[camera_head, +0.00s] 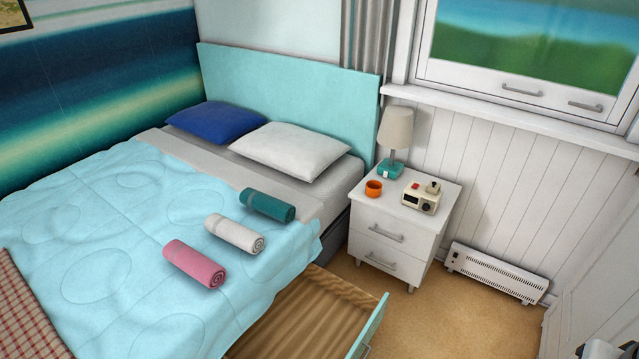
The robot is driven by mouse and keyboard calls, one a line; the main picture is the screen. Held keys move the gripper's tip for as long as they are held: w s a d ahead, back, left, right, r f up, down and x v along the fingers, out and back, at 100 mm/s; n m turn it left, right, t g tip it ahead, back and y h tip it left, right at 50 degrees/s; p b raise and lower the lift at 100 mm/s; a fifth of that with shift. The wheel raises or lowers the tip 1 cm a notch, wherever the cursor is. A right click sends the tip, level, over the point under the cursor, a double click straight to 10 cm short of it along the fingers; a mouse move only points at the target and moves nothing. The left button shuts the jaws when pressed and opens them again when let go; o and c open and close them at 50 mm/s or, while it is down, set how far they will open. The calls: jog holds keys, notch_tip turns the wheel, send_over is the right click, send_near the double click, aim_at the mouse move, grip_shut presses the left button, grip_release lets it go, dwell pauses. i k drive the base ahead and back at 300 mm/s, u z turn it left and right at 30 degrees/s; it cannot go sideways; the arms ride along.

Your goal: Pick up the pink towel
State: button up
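The pink towel (195,264) is rolled up and lies on the light blue bedspread (110,220), near the bed's right side. A white rolled towel (233,234) lies beyond it, and a teal rolled towel (267,205) lies farther toward the pillows. The three rolls lie apart in a diagonal row. The pink one is nearest, with its spiral end facing right. Nothing covers it. My gripper cannot be made out; only a small dark and white part, cut off by the frame, shows at the bottom right corner.
An open drawer (318,318) juts out below the bed's right side. A white nightstand (395,243) holds a lamp (394,135), an orange cup (374,188) and a small cream device (420,200). A heater (497,272) stands by the wall. Bare floor (455,315) lies between.

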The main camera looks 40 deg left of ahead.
aim_at(206, 272)
jog(key=u, duration=0.05)
jog(key=i, duration=0.35)
jog(key=u, duration=2.55)
jog(key=i, duration=0.45)
jog(key=z, duration=0.25)
